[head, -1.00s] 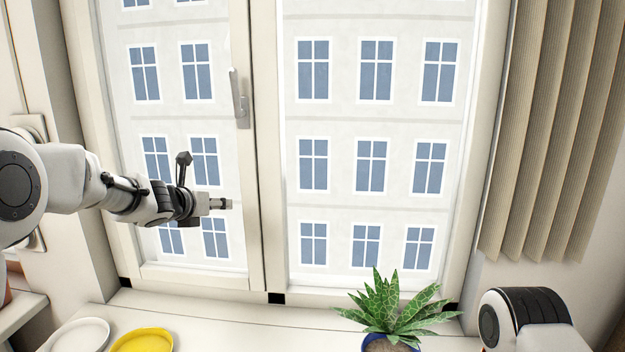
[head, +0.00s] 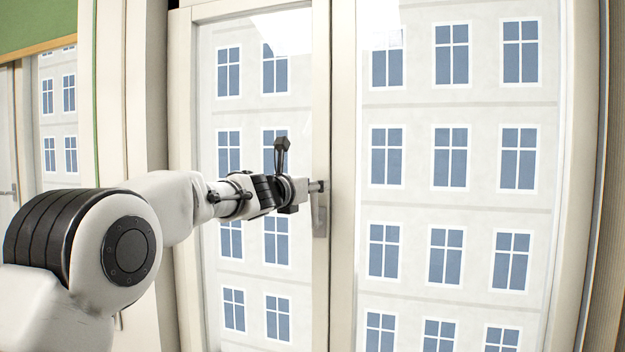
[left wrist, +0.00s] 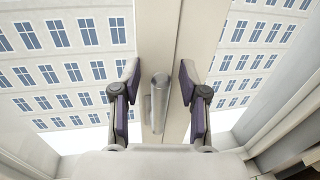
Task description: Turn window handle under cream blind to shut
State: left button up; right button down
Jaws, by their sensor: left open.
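The light grey window handle (head: 320,222) is on the pale frame where the two window panes meet. In the head view its upper part is partly covered by my left gripper (head: 318,186). In the left wrist view the handle's grip (left wrist: 159,98) stands between the two dark finger pads of my open left gripper (left wrist: 159,82), with a gap visible on each side. The fingers are not closed on it. The cream blind is not clearly in view. My right gripper is out of view.
A green blind (head: 45,22) hangs over another window at the far left. A pale wall post (head: 130,100) separates the two windows. A beige strip (head: 612,200), perhaps a curtain, runs along the right edge. The glass right of the handle is unobstructed.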

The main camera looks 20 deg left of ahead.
pick_arm(q)
jog(key=shift+s, duration=0.1)
jog(key=shift+w+d+f, duration=0.1)
jog(key=shift+w+f, duration=0.05)
jog(key=shift+w, duration=0.1)
grip_shut()
jog(key=shift+f, duration=0.1)
jog(key=shift+w+a+f+n+t+y+b, duration=0.1)
jog(key=shift+a+f+n+t+y+b, duration=0.4)
jog(key=shift+a+f+n+b, duration=1.8)
jog(key=shift+w+a+f+n+t+y+b, duration=0.1)
jog(key=shift+a+f+n+t+y+b, duration=0.45)
jog(key=shift+n+b, duration=3.15)
jog(key=shift+a+f+n+t+y+b, duration=0.4)
jog(key=shift+a+f+n+b, duration=1.4)
jog(key=shift+n, duration=2.2)
jog(key=shift+d+f, duration=0.15)
grip_release()
